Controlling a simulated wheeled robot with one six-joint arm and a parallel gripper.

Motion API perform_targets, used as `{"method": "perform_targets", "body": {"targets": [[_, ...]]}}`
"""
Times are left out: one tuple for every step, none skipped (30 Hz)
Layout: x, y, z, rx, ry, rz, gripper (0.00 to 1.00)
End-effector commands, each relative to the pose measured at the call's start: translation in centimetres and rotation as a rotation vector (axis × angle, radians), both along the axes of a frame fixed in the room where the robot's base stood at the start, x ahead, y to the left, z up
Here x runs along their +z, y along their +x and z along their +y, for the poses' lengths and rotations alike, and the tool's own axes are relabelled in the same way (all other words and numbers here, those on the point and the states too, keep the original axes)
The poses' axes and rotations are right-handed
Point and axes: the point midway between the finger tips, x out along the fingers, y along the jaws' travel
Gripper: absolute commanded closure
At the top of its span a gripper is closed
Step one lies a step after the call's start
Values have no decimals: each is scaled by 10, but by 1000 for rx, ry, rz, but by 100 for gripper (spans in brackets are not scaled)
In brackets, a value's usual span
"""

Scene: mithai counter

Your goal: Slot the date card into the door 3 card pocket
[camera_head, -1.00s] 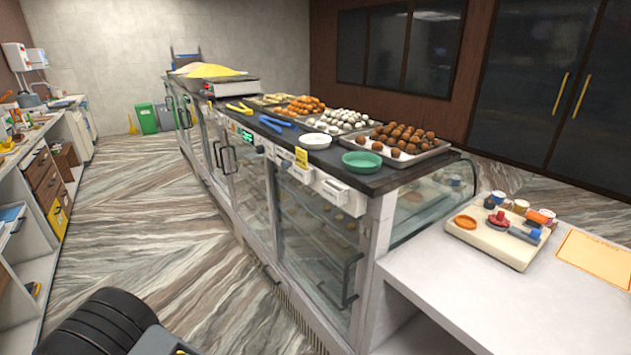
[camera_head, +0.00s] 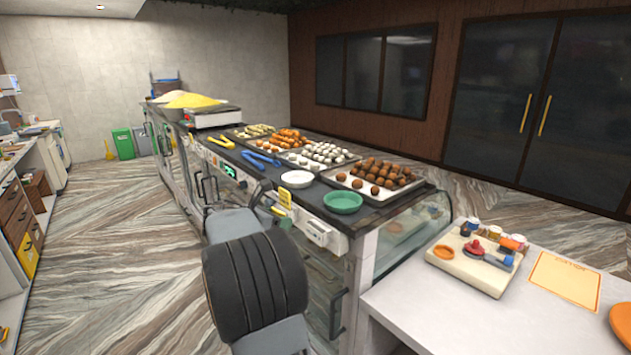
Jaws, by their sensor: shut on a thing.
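No date card can be made out for certain in the head view. White box-like fittings (camera_head: 317,231) sit along the rail below that edge, above the glass doors. Which of them is the door 3 card pocket I cannot tell. My arm, with a dark ribbed joint and grey links, reaches up in front of the doors and hides part of them.
The counter top bears a green bowl (camera_head: 343,202), a white bowl (camera_head: 296,179), blue tongs (camera_head: 262,159) and trays of sweets. A white side table (camera_head: 530,318) at the right holds a board (camera_head: 462,267) with small items. The floor to the left is clear.

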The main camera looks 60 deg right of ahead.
Motion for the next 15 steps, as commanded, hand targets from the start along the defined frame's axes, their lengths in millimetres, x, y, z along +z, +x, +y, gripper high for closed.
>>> {"method": "perform_targets", "body": {"targets": [[21,-16,-12,-30,-2,-7,59],[30,-24,-18,-44,-2,-6,59],[42,-34,-25,-59,-3,-5,59],[49,-41,-29,-70,-2,-5,59],[56,-48,-33,-80,-1,-5,59],[65,-56,-37,-91,-1,-4,59],[71,-62,-40,-99,-1,-3,59],[76,-66,-42,-106,0,-2,59],[82,-73,-45,-114,1,-3,59],[86,-77,-47,-119,1,-2,59],[89,-80,-49,-124,1,-2,59],[93,-84,-50,-128,1,0,59],[95,-86,-51,-131,1,0,59],[97,-88,-52,-134,1,0,59],[98,-90,-52,-135,2,1,59]]}}
